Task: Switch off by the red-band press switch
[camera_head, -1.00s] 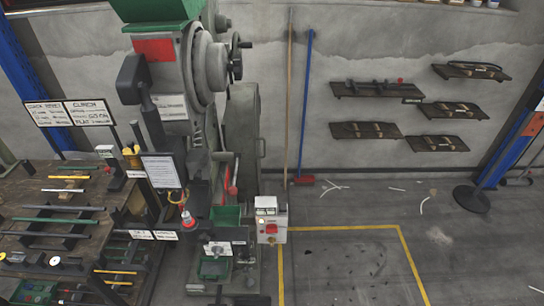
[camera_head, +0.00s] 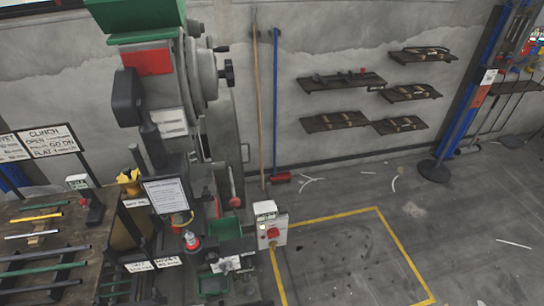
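The press (camera_head: 205,110) stands at the left of the middle, grey with a green top. A red band (camera_head: 147,62) is on its upper front. A pale switch box (camera_head: 264,209) stands at the press's lower right side. A red rotary switch (camera_head: 273,233) is on the box's front; its setting is too small to read. Neither of my grippers is in view.
A workbench (camera_head: 25,215) with rods and signs is at the left. A yellow-lined floor area (camera_head: 378,211) right of the switch box has only small dark bits in it. A broom (camera_head: 276,110) leans on the wall. Shelves (camera_head: 342,82) hang at the back.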

